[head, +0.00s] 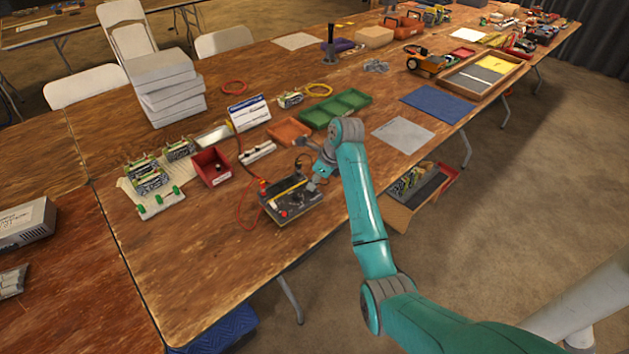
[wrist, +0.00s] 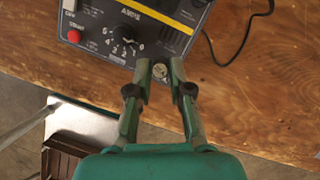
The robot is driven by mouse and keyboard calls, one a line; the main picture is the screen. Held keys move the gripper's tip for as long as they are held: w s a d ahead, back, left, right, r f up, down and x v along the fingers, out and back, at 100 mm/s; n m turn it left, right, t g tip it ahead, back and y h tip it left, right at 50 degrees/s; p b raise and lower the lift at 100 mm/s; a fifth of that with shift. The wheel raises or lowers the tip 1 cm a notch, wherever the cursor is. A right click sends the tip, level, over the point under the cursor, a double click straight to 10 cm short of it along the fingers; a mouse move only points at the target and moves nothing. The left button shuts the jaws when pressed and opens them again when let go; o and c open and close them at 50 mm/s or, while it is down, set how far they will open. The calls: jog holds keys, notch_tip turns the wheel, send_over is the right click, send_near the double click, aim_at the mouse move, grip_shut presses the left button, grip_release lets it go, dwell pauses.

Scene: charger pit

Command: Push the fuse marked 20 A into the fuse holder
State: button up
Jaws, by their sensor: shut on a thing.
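The charger (head: 296,208) is a dark box with a yellow strip, standing near the front edge of the wooden table. In the wrist view the charger panel (wrist: 95,45) shows a numbered dial and a red button. My gripper (wrist: 160,74) is over the panel's front right edge, beside the dial. It also shows in the head view (head: 314,184), at the box's right side. Its fingers are closed about a small round pale end (wrist: 160,71), taken as the fuse; its marking cannot be read. The fuse holder cannot be made out, and I cannot tell whether the fuse touches it.
A red bin (head: 211,167), a white strip with small parts (head: 258,153) and an orange tray (head: 288,132) stand behind the charger. A black cable (wrist: 237,45) runs right of it. An open box (head: 418,196) stands low beyond the table's front edge.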

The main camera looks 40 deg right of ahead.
jog(key=shift+s+f, duration=0.1)
jog(key=shift+f, duration=0.65)
dwell(1.2)
jog(key=o, duration=0.8)
jog(key=shift+o, duration=1.2)
jog(key=shift+r, duration=0.15)
notch_tip(320, 180, up, 7)
jog(key=shift+r, duration=0.15)
